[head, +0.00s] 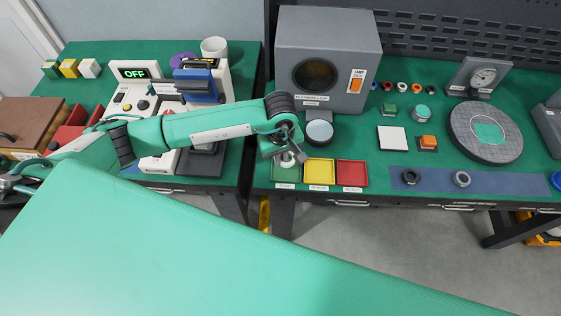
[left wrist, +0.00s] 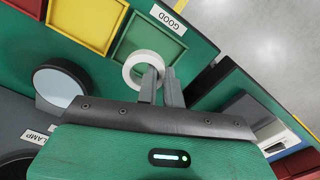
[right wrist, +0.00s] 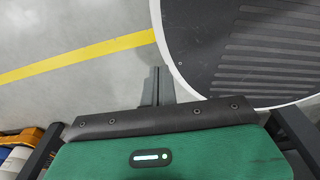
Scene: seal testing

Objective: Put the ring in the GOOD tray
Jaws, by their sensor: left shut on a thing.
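My left gripper (head: 291,155) is shut on a white ring (head: 286,160) at the near part of the right-hand table. The ring is also clear in the left wrist view (left wrist: 132,72), held by one side of its band between the fingertips (left wrist: 158,74). The green GOOD tray (head: 285,175) is just below the ring in the head view. In the left wrist view the ring overlaps an edge of this tray (left wrist: 143,45). The exact height of the ring above it cannot be told. My right gripper (right wrist: 157,88) has its fingers together and empty, over the floor.
A yellow tray (head: 320,172) and a red tray (head: 352,173) stand right of the GOOD tray. A round lens-topped stand (head: 319,130) and a grey lamp box (head: 327,60) are behind. A blue strip (head: 440,181) bears two dark rings.

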